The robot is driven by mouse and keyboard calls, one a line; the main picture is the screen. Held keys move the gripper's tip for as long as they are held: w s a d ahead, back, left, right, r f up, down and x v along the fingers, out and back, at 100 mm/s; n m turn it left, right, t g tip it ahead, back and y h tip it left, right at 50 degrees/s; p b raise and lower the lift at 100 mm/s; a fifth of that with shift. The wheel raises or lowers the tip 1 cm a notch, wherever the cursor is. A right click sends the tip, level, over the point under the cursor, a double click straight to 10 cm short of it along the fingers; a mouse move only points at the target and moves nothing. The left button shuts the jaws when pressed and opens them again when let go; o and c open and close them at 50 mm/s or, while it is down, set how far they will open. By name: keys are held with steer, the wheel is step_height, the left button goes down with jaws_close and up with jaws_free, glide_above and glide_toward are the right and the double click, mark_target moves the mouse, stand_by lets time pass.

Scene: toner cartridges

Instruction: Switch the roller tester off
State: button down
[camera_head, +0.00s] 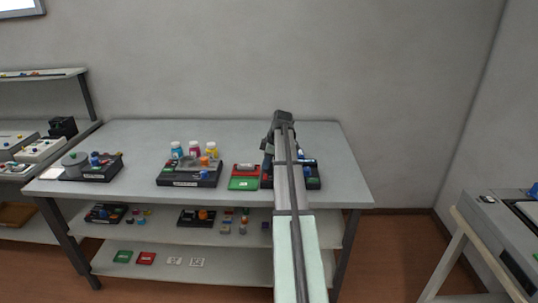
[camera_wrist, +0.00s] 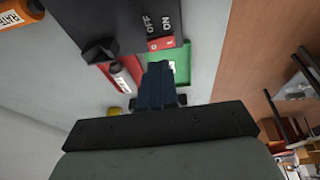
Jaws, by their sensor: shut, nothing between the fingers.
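The roller tester appears to be the black box (camera_wrist: 118,18) in the wrist view, with white OFF and ON lettering. A red rocker switch (camera_wrist: 161,43) sits at its edge beside the lettering. I cannot tell which side is pressed. A black knob (camera_wrist: 97,51) is on the same box. My gripper (camera_wrist: 158,66) is shut and empty, its fingertips close to the switch; whether they touch it I cannot tell. In the head view the black unit (camera_head: 313,184) stands at the table's right, partly hidden by my arm, with my gripper (camera_head: 267,160) at its left side.
Red (camera_head: 245,168) and green (camera_head: 243,184) pads lie left of the unit, a grey cylinder (camera_wrist: 122,78) on the red one. Another black unit (camera_head: 188,178) with several bottles stands further left. The table (camera_head: 140,140) has free room at the back.

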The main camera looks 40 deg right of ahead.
mark_target(265, 174)
steer(key=shift+w+d+f, duration=0.1)
steer(key=shift+f, duration=0.6)
steer(key=shift+w+d+f, duration=0.1)
steer(key=shift+f, duration=0.6)
steer(key=shift+w+d+f, duration=0.2)
steer(key=shift+f, duration=0.25)
steer(key=shift+s+a, duration=0.1)
steer(key=shift+s+a, duration=0.5)
steer(key=shift+r, duration=0.7)
steer(key=v, duration=1.2)
steer(key=shift+w+r, duration=0.25)
steer(key=shift+r, duration=0.2)
